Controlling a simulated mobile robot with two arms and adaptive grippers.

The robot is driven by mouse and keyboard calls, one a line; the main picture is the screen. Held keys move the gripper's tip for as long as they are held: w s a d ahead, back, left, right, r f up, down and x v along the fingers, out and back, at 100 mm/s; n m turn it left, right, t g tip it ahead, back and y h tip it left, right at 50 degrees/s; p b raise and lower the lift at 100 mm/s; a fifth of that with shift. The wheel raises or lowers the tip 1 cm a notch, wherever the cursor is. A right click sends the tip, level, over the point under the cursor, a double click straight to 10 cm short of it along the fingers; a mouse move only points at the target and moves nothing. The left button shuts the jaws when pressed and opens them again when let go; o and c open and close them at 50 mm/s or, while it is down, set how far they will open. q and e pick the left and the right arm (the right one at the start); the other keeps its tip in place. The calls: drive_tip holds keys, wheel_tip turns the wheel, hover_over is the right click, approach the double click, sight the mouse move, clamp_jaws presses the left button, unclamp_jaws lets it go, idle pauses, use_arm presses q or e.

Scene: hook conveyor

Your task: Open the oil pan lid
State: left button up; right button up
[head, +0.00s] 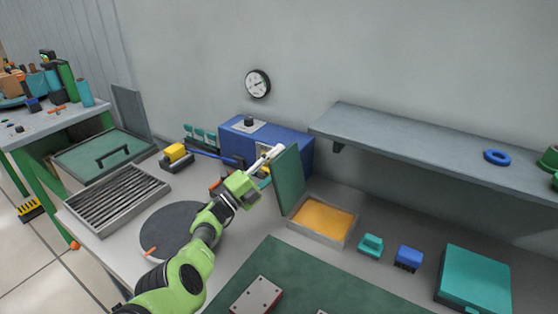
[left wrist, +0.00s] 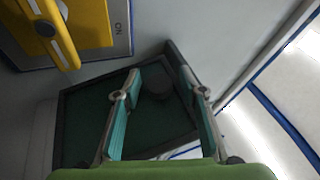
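The oil pan (head: 348,236) is a grey shallow box on the bench, with amber oil (head: 322,216) showing inside. Its green lid (head: 289,180) stands nearly upright along the pan's left side. My left gripper (head: 268,160) is just left of the lid, near its upper part. In the left wrist view my left gripper (left wrist: 160,72) has its two teal fingers well apart. A dark green panel (left wrist: 85,125) with a dark rim and a round dark knob (left wrist: 158,84), which looks like the lid, lies beyond the fingers. I cannot tell whether they touch it. My right gripper is not in view.
A blue box (head: 285,138) stands behind the lid, and a grey shelf (head: 430,150) hangs on the wall to the right. A slatted tray (head: 118,199) and a dark round plate (head: 178,229) are at left. Teal and blue blocks lie right of the pan.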

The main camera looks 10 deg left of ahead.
use_arm(q)
drive_tip(key=shift+s+a, duration=0.1)
drive_tip(key=shift+s+a+f, duration=0.3)
drive_tip(key=shift+s+a, duration=0.1)
drive_tip(key=shift+s, duration=0.05)
drive_tip(key=s+a+f, duration=0.1)
drive_tip(key=s+a, duration=0.9)
drive_tip(key=s, duration=0.1)
drive_tip(key=shift+s+a+f, duration=0.1)
drive_tip(key=shift+s+a, duration=0.05)
